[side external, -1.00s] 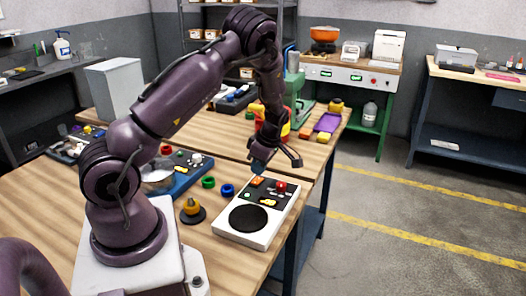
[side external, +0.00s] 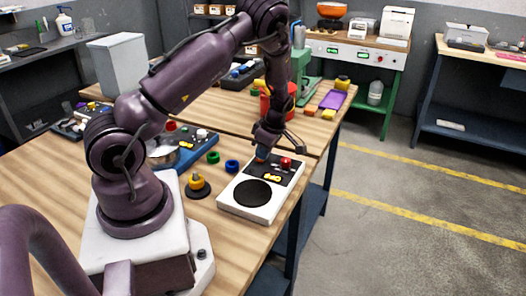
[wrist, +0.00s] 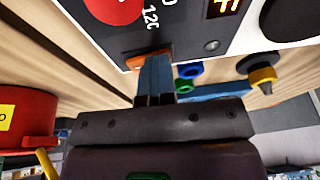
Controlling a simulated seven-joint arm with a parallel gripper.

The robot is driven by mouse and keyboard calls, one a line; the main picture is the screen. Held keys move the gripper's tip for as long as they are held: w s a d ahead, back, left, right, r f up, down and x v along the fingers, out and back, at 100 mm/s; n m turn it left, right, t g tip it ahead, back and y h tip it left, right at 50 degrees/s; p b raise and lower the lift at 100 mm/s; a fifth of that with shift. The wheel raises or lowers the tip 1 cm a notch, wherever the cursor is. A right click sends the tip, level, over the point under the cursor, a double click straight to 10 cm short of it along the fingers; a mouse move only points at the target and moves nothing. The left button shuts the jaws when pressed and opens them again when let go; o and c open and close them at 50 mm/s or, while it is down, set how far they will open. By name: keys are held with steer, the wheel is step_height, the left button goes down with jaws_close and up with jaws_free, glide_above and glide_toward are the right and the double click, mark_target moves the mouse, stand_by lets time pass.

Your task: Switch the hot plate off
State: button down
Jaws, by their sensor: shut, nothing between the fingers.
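The hot plate (side external: 228,195) is a white box with a black round plate (side external: 253,193) and a dark control panel. On the panel are a red knob (side external: 286,162), a lit yellow display (side external: 272,177) and an orange switch (wrist: 136,62). The red knob (wrist: 112,8) and lit display (wrist: 226,8) also show in the wrist view. My gripper (side external: 262,157) is shut and empty, pointing down, with its blue fingertips (wrist: 153,58) right at the orange switch. They cover part of the switch; I cannot tell whether they touch or press it.
A yellow-topped knob on a black base (side external: 198,184) stands left of the hot plate. Green (side external: 213,157) and blue (side external: 232,166) rings lie behind it. The table's right edge is close to the hot plate.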

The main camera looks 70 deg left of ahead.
steer(key=shift+f, duration=0.15)
steer(key=shift+w+a+r, duration=0.2)
steer(key=shift+w+a, duration=0.3)
steer(key=shift+r, duration=0.65)
steer(key=a+v, duration=0.1)
steer(key=v, duration=1.1)
steer(key=shift+r, duration=0.45)
steer(key=shift+s+d, duration=0.1)
